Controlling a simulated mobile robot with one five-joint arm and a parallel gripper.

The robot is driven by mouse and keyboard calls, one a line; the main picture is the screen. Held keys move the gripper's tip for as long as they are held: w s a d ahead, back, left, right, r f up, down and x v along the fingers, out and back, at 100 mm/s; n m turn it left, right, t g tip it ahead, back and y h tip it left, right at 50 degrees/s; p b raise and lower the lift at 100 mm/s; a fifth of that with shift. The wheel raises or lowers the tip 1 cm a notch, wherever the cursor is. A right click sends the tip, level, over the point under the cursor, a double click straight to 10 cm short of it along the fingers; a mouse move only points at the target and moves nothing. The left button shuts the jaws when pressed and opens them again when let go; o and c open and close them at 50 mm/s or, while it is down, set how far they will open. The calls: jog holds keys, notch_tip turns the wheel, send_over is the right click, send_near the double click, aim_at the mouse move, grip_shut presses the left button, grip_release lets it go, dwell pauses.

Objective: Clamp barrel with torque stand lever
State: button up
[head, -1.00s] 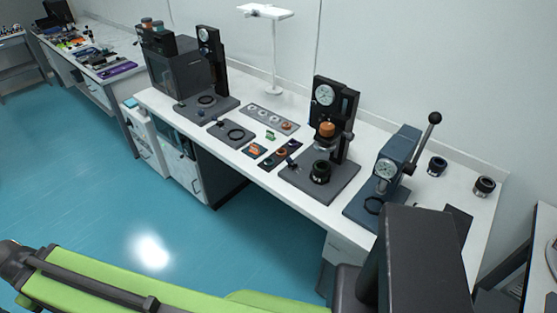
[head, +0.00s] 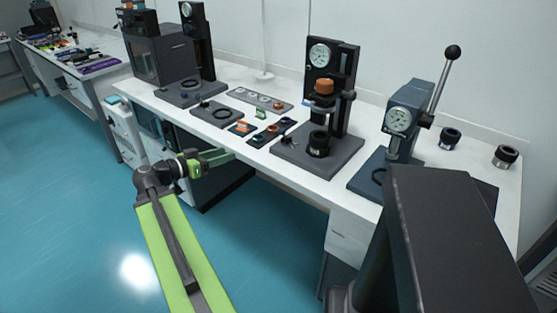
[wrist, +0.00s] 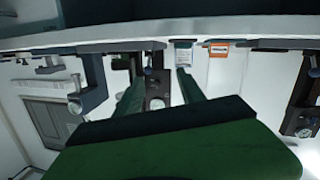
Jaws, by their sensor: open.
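The blue-grey torque stand (head: 407,123) with a dial stands at the right of the bench, and its black-knobbed lever (head: 441,80) points up. My own dark body hides part of its base. Two black barrels with light bands, one nearer the stand (head: 449,139) and one farther right (head: 506,156), stand on the bench behind it. A black ring-shaped part (head: 319,145) sits on the neighbouring black stand. My gripper (head: 222,157) is open and empty by the bench's front edge, well left of the torque stand. In the wrist view its green fingers (wrist: 160,74) are apart.
The black dial stand (head: 329,88) with an orange knob is between my gripper and the torque stand. Small coloured parts, a grey tray (head: 262,101) and another dark stand (head: 198,42) are farther left. Floor in front of the bench (head: 80,220) is clear.

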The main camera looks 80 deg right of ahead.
aim_at(281, 132)
jog(key=s+d, duration=0.5)
jog(key=s+d+r+m+g, duration=0.1)
jog(key=s+d, duration=0.3)
jog(key=s, duration=0.2)
jog(key=s+d+m+g, duration=0.1)
jog(key=s+d, duration=0.4)
jog(key=s, duration=0.1)
jog(key=shift+d+r+h, duration=0.2)
jog(key=shift+d+h, duration=0.1)
